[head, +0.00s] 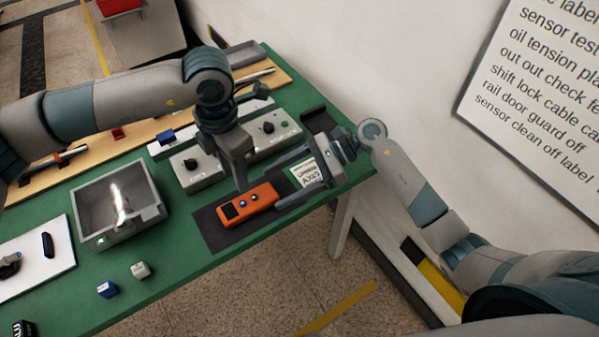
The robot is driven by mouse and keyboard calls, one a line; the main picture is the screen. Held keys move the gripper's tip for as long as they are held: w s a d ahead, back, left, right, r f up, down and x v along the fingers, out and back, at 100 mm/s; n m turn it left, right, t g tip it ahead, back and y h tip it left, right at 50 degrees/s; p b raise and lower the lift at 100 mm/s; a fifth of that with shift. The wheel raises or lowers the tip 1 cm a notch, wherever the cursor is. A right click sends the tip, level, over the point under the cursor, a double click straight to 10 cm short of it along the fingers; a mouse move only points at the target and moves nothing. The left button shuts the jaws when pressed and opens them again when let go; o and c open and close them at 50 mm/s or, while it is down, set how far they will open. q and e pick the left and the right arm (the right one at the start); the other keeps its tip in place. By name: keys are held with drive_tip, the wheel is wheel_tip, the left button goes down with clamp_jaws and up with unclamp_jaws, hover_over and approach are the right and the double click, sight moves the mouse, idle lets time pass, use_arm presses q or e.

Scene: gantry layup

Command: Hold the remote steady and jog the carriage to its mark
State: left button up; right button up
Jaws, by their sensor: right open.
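The orange remote (262,196) with two blue buttons and a dark end lies on a black mat (212,234) near the table's front edge. My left gripper (241,184) points down just above and behind the remote; its fingers overlap in the view, so their gap is hidden. My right gripper (279,184) comes from the right, its fingers open and spread around a printed card; the nearer fingertip is close to the remote's right end. A blue block (166,137) sits on a white rail (159,151) behind; I cannot tell if it is the carriage.
Grey control boxes with black knobs (191,163) stand behind the mat. A metal bin (95,234) is left of the mat, with blue (107,289) and grey (140,270) cubes in front. A white board (62,262) lies far left. The wall closes off the right.

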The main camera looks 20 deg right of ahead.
sight(258, 197)
drive_tip(key=shift+x, duration=2.85)
drive_tip(key=shift+c, duration=0.4)
drive_tip(key=c, duration=1.2)
